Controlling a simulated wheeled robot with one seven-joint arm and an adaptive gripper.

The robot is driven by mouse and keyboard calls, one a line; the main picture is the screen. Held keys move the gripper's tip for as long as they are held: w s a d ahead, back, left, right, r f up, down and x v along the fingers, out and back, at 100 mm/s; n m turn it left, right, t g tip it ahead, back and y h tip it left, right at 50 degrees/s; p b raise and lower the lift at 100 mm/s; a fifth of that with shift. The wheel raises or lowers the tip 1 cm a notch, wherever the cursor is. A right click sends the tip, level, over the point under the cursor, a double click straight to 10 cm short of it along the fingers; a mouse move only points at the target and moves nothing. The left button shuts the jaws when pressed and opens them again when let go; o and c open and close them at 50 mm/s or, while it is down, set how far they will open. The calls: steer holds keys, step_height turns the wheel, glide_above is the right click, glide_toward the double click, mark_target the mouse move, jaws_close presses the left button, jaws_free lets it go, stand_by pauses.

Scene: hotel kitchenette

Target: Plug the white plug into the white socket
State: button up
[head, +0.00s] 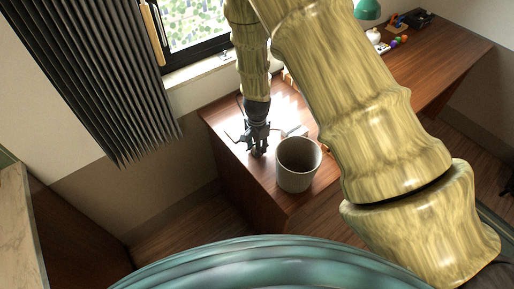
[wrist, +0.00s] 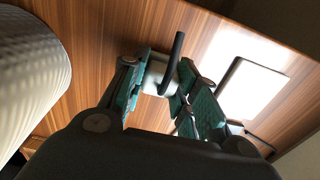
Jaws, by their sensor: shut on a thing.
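My gripper (head: 257,150) points down over the brown desk, left of the big pale cup. In the wrist view its teal-padded fingers are closed on the white plug (wrist: 155,73), a small pale block with a dark rod standing out of it. Whether the rod is a cord or a pin, I cannot tell. The plug is hidden by the fingers in the head view. I cannot pick out the white socket with certainty. A small pale item (head: 295,131) lies behind the cup in the head view, too small to identify.
The pale cup (head: 296,180) stands close to the right of my gripper and fills the left of the wrist view. A bright white panel with dark edges (wrist: 252,88) is on the right there. The desk (head: 232,165) has bare wood at its left front.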

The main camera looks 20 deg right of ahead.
steer(key=shift+r, duration=0.15)
steer(key=shift+r+b, duration=0.4)
steer(key=shift+r, duration=0.1)
steer(key=shift+r+b, duration=0.4)
steer(key=shift+r, duration=0.5)
steer(key=s+a+r+b, duration=0.2)
steer(key=s+a+b, duration=0.2)
steer(key=s+a, duration=0.5)
steer(key=s, duration=0.4)
steer(key=shift+s, duration=0.1)
